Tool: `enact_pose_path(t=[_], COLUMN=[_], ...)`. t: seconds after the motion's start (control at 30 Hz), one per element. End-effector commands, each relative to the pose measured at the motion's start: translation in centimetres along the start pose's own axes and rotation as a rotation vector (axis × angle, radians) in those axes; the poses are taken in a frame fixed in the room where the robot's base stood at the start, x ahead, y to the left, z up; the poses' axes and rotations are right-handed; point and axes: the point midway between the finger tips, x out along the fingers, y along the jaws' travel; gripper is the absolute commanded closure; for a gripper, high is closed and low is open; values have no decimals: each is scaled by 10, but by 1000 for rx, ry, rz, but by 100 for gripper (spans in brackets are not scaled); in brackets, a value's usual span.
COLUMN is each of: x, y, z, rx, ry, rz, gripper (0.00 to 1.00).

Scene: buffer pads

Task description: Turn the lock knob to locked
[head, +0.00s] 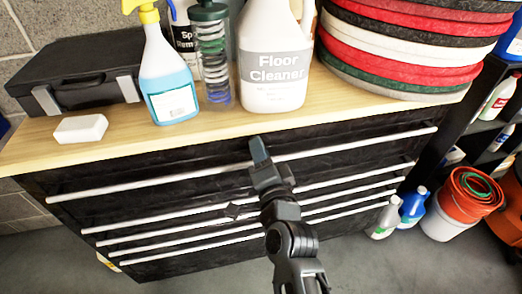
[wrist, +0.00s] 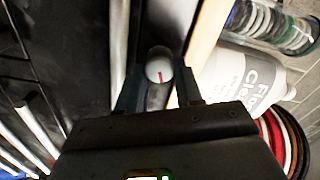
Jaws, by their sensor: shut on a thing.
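The lock knob (wrist: 159,70) is a small round grey-white knob with a red mark, on the dark front of the tool cabinet (head: 150,185). In the wrist view the red mark runs from the knob's middle toward the picture's bottom. My gripper (wrist: 158,88) is shut on the knob, with one finger on either side of it. In the head view my gripper (head: 260,152) is at the cabinet's top front, just below the wooden top. It hides the knob there.
Long white drawer handles (head: 160,184) cross the cabinet front near my gripper. The wooden top (head: 120,138) carries a floor cleaner jug (head: 272,90), a spray bottle (head: 166,85), a black case (head: 80,70), a white block (head: 81,129) and stacked pads (head: 400,60). An orange bucket (head: 470,195) stands right.

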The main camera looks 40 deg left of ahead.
Motion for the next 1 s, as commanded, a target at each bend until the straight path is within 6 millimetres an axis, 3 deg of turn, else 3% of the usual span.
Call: enact_pose_path(t=[0.5,1.0], x=[0,0], y=[2,3], z=[-1,0], rx=[344,413], ry=[2,2], rz=[2,2], gripper=[95,95])
